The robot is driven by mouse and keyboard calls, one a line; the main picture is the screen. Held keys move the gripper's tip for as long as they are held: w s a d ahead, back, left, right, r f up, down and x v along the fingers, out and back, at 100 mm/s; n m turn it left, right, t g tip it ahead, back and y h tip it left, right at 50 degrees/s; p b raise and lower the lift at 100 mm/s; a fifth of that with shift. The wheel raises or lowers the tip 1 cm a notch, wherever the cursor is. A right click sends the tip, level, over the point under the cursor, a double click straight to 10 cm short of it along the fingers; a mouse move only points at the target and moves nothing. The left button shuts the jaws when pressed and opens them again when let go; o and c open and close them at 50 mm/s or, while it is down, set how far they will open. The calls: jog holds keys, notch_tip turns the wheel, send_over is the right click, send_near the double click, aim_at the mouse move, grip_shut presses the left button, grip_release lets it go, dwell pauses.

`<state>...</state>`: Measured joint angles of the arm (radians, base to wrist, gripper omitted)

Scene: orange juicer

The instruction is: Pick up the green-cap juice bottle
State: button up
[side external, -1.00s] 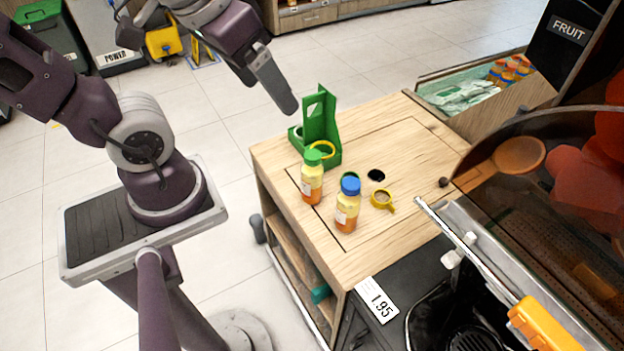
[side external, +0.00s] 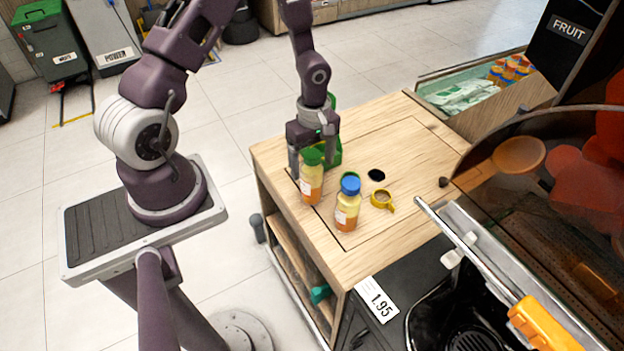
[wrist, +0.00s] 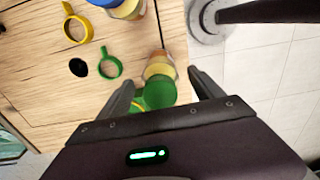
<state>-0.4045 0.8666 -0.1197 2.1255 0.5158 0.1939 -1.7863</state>
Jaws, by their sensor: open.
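The green-cap juice bottle (side external: 312,180) stands upright on the wooden counter, near its left edge. In the wrist view the bottle (wrist: 160,82) shows its green cap between my two fingers. My gripper (side external: 312,162) is open at the bottle, with one finger on each side of it. I cannot tell whether either finger touches it. The blue-cap juice bottle (side external: 347,206) stands upright just right of the green-cap one, outside my fingers. It also shows at the top of the wrist view (wrist: 128,8).
A green stand (side external: 334,150) is partly hidden behind my gripper. A yellow ring with a handle (side external: 382,198) and a black hole (side external: 376,175) lie right of the bottles. A green ring (wrist: 110,62) lies nearby.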

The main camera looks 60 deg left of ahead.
jog(key=shift+f, duration=0.7)
jog(key=shift+c, duration=0.5)
grip_shut()
jog(key=shift+r, duration=0.1)
